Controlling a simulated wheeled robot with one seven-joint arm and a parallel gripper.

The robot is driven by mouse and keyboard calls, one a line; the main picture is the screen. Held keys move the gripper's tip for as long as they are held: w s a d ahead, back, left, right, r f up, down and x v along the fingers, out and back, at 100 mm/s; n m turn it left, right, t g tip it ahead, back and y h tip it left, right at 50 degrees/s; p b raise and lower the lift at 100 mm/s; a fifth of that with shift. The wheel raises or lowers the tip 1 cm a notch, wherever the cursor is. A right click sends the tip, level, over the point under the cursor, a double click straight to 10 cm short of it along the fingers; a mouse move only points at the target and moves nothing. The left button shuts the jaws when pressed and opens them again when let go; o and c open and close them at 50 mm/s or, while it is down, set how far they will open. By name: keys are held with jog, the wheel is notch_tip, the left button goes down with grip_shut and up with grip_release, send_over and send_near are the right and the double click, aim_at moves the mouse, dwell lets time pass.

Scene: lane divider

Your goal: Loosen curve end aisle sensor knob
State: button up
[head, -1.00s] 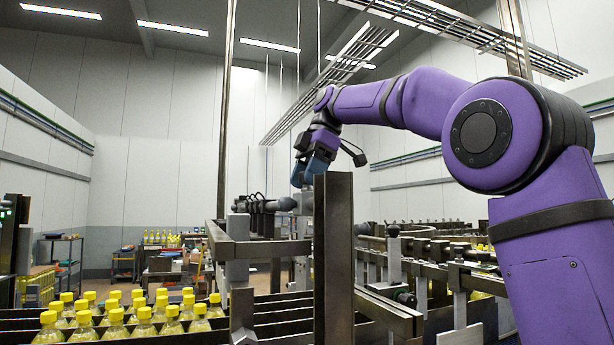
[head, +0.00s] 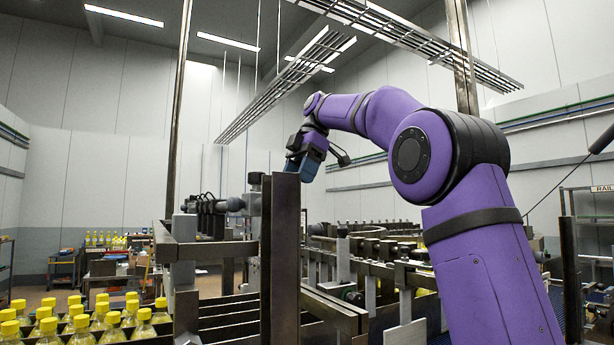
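My gripper (head: 298,172) hangs at the end of my purple arm, above the conveyor frames and close behind the top of a dark upright post (head: 280,260). Its blue-grey end points down and is partly hidden by the post, so its fingers cannot be made out. A row of dark sensor-like parts (head: 205,204) sits on the rail left of the post. A small dark knob (head: 353,297) shows on the conveyor side, below and right of my gripper. I cannot tell which knob belongs to the curve end aisle sensor.
Yellow-capped bottles (head: 92,321) stand in lanes at the lower left. Curved conveyor rails (head: 375,233) run behind and right of the post. A tall thin pole (head: 180,110) rises at left. A shelf rack (head: 590,225) stands at far right.

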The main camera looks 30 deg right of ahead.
jog(key=shift+d, duration=1.2)
